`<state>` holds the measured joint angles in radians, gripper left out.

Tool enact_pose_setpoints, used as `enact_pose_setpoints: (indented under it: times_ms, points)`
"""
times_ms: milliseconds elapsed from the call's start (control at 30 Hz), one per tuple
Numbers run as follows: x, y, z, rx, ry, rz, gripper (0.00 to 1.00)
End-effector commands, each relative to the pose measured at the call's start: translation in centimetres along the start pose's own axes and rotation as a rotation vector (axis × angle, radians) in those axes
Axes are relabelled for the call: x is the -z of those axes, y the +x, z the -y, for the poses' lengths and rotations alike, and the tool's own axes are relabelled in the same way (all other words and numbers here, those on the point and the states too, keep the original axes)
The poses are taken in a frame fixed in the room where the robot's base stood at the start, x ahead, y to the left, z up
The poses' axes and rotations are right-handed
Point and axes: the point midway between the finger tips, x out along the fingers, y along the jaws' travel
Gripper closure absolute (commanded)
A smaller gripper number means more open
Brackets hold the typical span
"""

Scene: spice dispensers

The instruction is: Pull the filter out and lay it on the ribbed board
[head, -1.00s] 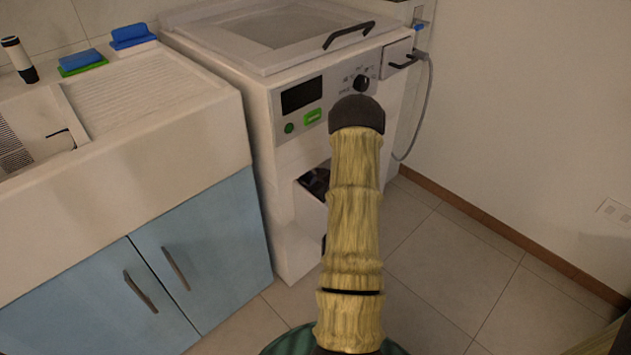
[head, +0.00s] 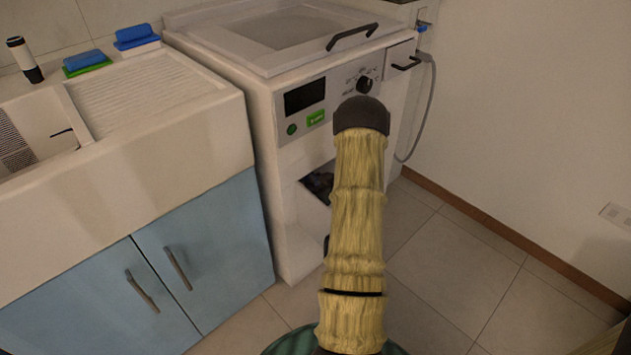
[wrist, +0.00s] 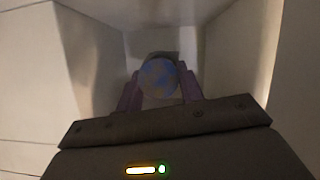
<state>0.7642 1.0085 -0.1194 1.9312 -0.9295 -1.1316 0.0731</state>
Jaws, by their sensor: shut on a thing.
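The filter (wrist: 158,78) shows in the wrist view as a round knob, mottled blue and grey. It sits between the two purplish fingers of my gripper (wrist: 160,90), which is shut on it. Pale walls surround the fingers, at a recess low in the white washing machine (head: 262,130). In the head view my arm hides the gripper and the filter; a dark opening (head: 318,184) shows left of the arm. The ribbed board (head: 140,92) is the white draining surface right of the sink basin and is bare.
A dark and white bottle (head: 24,60) stands behind the basin. A blue cabinet (head: 200,250) is under the sink. Tiled floor is free at right.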

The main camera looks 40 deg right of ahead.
Motion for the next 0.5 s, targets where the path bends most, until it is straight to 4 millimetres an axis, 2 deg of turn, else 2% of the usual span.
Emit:
enact_pose_setpoints:
  times_ms: [500]
  points:
    - [-0.39, -0.99, -0.04, 0.0, -0.001, 0.001, 0.94]
